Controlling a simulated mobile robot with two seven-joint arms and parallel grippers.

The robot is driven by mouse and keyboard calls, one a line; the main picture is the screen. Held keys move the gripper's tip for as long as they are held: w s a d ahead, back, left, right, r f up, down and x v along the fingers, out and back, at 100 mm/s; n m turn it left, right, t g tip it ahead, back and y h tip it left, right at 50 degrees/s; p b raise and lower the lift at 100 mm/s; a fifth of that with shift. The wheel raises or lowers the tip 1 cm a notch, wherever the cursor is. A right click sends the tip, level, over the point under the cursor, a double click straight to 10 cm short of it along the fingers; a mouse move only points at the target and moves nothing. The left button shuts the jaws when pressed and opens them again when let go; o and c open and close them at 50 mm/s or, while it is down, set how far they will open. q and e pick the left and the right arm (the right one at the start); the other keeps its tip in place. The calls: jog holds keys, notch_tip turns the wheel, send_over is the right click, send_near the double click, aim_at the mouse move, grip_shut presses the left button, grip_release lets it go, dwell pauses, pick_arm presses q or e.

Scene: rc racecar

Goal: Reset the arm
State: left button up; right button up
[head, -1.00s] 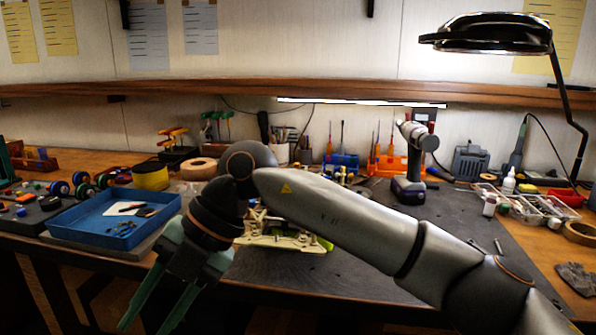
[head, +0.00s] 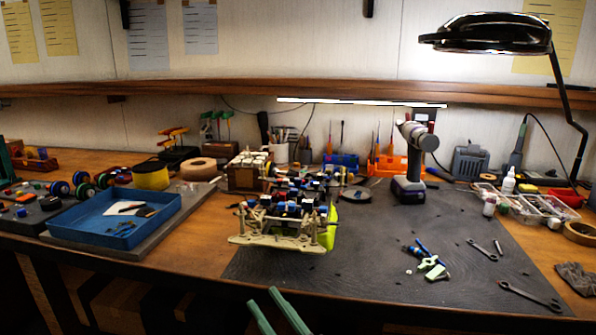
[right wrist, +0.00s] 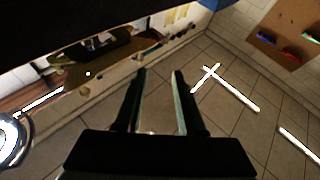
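My right gripper (head: 262,297) shows at the bottom edge of the head view, low in front of the bench. Only its two green fingers show there; the rest of my right arm is out of view. In the right wrist view the same gripper (right wrist: 159,74) has its fingers apart with nothing between them, and tiled floor and wall lie beyond. The racecar chassis (head: 275,236), with pale and blue parts, sits on the dark mat (head: 360,265) of the bench, apart from my gripper.
A blue tray (head: 85,230) lies at the left. Small green and blue parts (head: 432,265) and wrenches (head: 530,297) lie at the right. A lamp (head: 490,35) hangs over the right side. The mat's front middle is clear.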

jog(key=s+d+f+m+h, duration=0.2)
jog(key=d+f+m+h, duration=0.35)
jog(key=f, duration=0.55)
jog(key=s+d+f+m+g+h, duration=0.1)
jog(key=s+d+f+g+h, duration=0.25)
jog(key=s+d+f, duration=0.45)
jog(key=s+d+f+m+g+h, duration=0.1)
jog(key=s+d+f+g+h, duration=0.3)
jog(key=s+f, duration=0.65)
pick_arm(q)
jog(key=s+a+r+p, duration=0.1)
jog(key=a+r+p, duration=0.2)
jog(key=r+p, duration=0.9)
jog(key=shift+s+n+y+p, duration=0.25)
jog(key=shift+n+y+p, duration=0.15)
jog(key=shift+p, duration=1.6)
pick_arm(e)
jog(key=d+r, duration=0.4)
jog(key=r, duration=0.6)
jog(key=shift+s+r, duration=0.1)
